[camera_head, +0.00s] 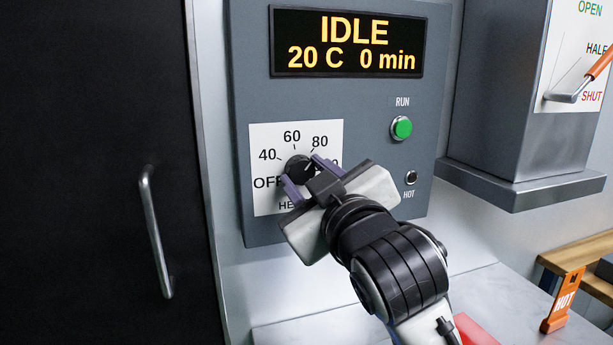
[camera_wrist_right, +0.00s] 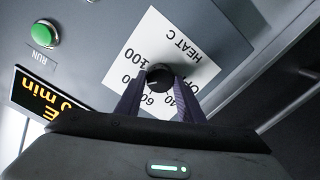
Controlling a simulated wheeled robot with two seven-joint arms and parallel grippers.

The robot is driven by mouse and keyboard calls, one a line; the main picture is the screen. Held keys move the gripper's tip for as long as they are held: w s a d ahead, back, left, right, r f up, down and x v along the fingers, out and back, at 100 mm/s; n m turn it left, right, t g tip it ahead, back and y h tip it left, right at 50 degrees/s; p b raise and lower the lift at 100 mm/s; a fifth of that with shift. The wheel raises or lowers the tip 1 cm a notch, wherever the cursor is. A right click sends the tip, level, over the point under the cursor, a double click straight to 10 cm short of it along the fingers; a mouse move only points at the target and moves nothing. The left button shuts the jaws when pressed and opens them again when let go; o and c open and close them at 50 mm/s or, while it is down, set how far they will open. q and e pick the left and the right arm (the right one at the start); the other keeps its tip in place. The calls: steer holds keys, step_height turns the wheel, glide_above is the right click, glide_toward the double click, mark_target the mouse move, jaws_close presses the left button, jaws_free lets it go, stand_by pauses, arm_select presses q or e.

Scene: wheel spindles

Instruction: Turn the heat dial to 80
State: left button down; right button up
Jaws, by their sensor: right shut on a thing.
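The heat dial (camera_head: 297,166) is a black round knob on a white scale plate (camera_head: 262,140) marked OFF, 40, 60 and 80, with 100 partly hidden by my gripper. A light pointer mark on the knob seems to slant to the upper right, roughly toward 80; its exact setting is hard to read. My right gripper (camera_head: 304,173) is shut on the dial, one purple finger on each side. In the right wrist view, the dial (camera_wrist_right: 159,76) sits between the fingertips (camera_wrist_right: 160,90). My left gripper is out of view.
The display (camera_head: 347,43) reads IDLE, 20 C, 0 min. A green RUN button (camera_head: 401,128) and a dark HOT lamp (camera_head: 410,178) are right of the dial. A dark door (camera_head: 95,170) stands left.

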steer(key=o, duration=1.1)
steer(key=shift+c, duration=0.2)
steer(key=b+v, duration=0.1)
steer(key=v, duration=0.9)
steer(key=shift+s, duration=0.2)
